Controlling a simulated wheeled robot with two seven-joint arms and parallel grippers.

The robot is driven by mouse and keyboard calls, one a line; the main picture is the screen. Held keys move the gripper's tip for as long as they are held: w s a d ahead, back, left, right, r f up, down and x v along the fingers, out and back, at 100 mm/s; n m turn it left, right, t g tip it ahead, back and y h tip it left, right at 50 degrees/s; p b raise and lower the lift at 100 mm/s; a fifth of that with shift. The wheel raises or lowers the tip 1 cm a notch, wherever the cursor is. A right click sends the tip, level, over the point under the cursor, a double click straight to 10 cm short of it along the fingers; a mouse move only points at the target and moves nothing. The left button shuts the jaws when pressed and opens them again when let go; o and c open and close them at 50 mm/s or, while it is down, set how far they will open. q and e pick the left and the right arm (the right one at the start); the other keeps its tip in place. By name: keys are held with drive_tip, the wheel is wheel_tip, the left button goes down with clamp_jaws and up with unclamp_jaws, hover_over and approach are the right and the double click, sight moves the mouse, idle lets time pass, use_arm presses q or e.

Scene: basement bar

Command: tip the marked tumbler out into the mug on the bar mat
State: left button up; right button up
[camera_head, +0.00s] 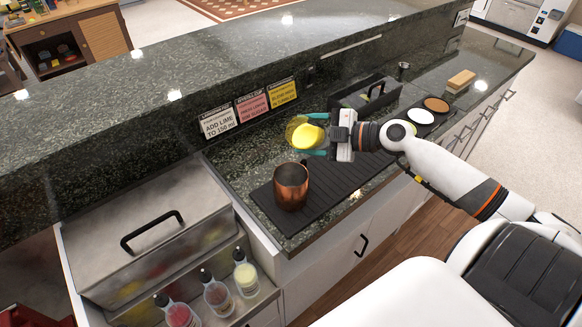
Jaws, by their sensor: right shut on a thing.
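A copper mug (291,189) stands upright near the left end of the dark ribbed bar mat (338,187). My right gripper (310,134), with teal fingers, is shut on a tumbler (299,133) with yellow contents. It holds the tumbler above and behind the mug, apart from it. The yellow shows as a broad round patch; I cannot tell for sure how far the tumbler is tilted. No mark on the tumbler can be made out, and the fingers hide part of its sides. My left gripper is not in view.
Three sign cards (250,108) stand against the raised ledge behind. A black caddy (366,95), coasters (420,116) and a wooden block (461,80) lie further right. A steel lidded bin (145,235) and several squeeze bottles (217,297) are at the front left.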

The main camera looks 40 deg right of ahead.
drive_tip(key=shift+r+n+h+p, duration=0.3)
drive_tip(key=shift+r+n+p, duration=0.1)
drive_tip(key=shift+r+p, duration=0.1)
drive_tip(key=shift+a+f+n+t+h+p, duration=0.1)
drive_tip(key=shift+f+n+t+h+p, duration=0.15)
drive_tip(key=shift+n+p, duration=0.4)
drive_tip(key=shift+f+n+t+h+p, duration=0.15)
drive_tip(key=shift+f+n+h+p, duration=0.15)
drive_tip(key=shift+n+p, duration=0.35)
idle(1.0)
drive_tip(key=shift+s+a+r+n+h+p, duration=0.25)
drive_tip(key=shift+s+a+r+n+p, duration=0.1)
drive_tip(key=shift+a+r+n+p, duration=0.25)
idle(0.6)
drive_tip(key=shift+a+f+n, duration=0.1)
drive_tip(key=shift+f+n, duration=0.2)
drive_tip(key=shift+n, duration=0.2)
drive_tip(key=shift+s+a+f+p, duration=0.1)
drive_tip(key=shift+p, duration=0.3)
